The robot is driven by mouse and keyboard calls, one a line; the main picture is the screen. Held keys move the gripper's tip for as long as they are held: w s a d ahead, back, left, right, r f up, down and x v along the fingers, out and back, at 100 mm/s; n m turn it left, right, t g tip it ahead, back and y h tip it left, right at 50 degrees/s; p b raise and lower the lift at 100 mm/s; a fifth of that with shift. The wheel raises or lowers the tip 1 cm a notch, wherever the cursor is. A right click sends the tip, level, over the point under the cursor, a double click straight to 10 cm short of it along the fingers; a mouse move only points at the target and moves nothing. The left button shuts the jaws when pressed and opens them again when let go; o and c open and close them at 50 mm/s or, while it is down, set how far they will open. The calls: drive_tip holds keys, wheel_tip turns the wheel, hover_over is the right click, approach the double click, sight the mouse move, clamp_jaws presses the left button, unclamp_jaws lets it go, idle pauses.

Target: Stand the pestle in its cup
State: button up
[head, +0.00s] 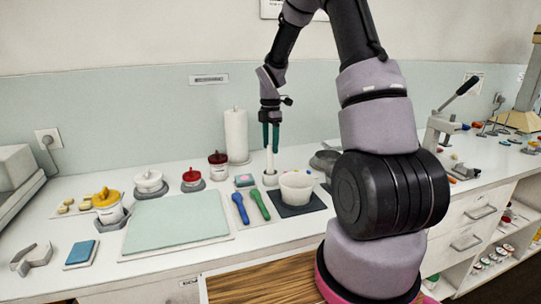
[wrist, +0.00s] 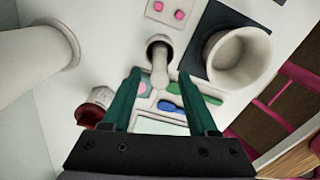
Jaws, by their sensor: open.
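The pale pestle (head: 269,160) stands about upright with its lower end in a small white cup (head: 270,179), left of the white mortar (head: 297,188). In the wrist view the pestle (wrist: 160,67) rises out of the cup (wrist: 158,42) toward the camera. My gripper (head: 270,147) is above the cup and points down. Its green fingers are open, one on each side of the pestle's upper end in the wrist view (wrist: 160,73), with a gap to each finger. Whether the pestle's foot rests on the cup's floor is hidden.
The mortar sits on a dark mat (head: 290,211). A paper roll (head: 236,136) stands behind left. A blue spoon (head: 240,207) and green spoon (head: 260,204) lie in front left. A red-lidded jar (head: 218,171) and a pale green board (head: 178,220) are further left.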

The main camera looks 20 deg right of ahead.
wheel_tip(320, 180, up, 7)
drive_tip(key=shift+f, duration=0.15)
drive_tip(key=s+a+r+m+t, duration=0.2)
drive_tip(key=s+r+m+t, duration=0.1)
drive_tip(key=s+r+m, duration=1.1)
drive_tip(key=s+a+r+m+t+y, duration=0.1)
drive_tip(key=s+r+m+t, duration=0.1)
drive_tip(key=s+m, duration=0.3)
drive_tip(key=s+a+r+m+t+y, duration=0.1)
drive_tip(key=s+r+m+t, duration=0.1)
drive_tip(key=s+m, duration=0.4)
drive_tip(key=shift+s+r, duration=0.85)
drive_tip(key=shift+s, duration=1)
